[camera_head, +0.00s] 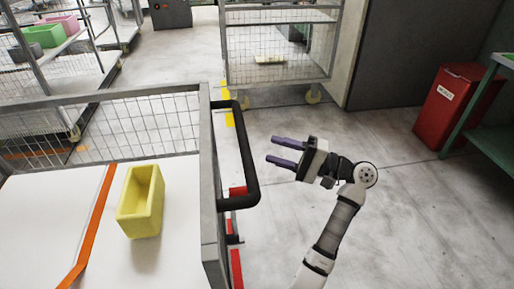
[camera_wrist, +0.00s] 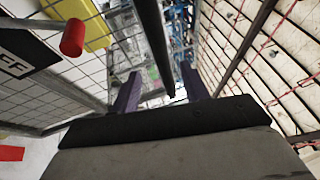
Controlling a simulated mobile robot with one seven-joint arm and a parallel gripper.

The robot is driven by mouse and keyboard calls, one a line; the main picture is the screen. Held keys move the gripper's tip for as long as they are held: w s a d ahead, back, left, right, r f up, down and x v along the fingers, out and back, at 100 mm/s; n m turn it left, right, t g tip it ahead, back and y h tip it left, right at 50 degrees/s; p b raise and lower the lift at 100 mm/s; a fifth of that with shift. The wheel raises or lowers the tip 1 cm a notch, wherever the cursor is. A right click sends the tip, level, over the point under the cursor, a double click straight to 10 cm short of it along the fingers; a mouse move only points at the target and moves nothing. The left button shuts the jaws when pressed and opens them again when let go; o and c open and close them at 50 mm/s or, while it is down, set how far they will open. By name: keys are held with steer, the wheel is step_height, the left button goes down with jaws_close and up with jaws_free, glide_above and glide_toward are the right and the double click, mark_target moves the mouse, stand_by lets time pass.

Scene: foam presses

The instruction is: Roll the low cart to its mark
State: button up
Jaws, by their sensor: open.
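The cart (camera_head: 208,165) stands at the left in the head view, with a white deck, grey frame and mesh side. Its black handle (camera_head: 247,150) sticks out on the right side. My gripper (camera_head: 268,150) is open and empty, its purple fingers pointing left at the handle, a little right of it in the picture. In the wrist view the black handle bar (camera_wrist: 154,40) runs between the directions of my open fingers (camera_wrist: 160,72). Whether it lies between the fingertips or beyond them I cannot tell. Yellow tape (camera_head: 229,118) shows on the floor behind the handle; whether it is the mark is unclear.
A yellow bin (camera_head: 137,206) sits on the cart's deck. A mesh cage trolley (camera_head: 279,50) stands at the back. A red bin (camera_head: 452,105) and a green table (camera_head: 490,140) are at the right. The floor between is clear.

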steer(key=v, duration=0.5)
steer(key=shift+a+b, duration=0.1)
steer(key=shift+b, duration=0.2)
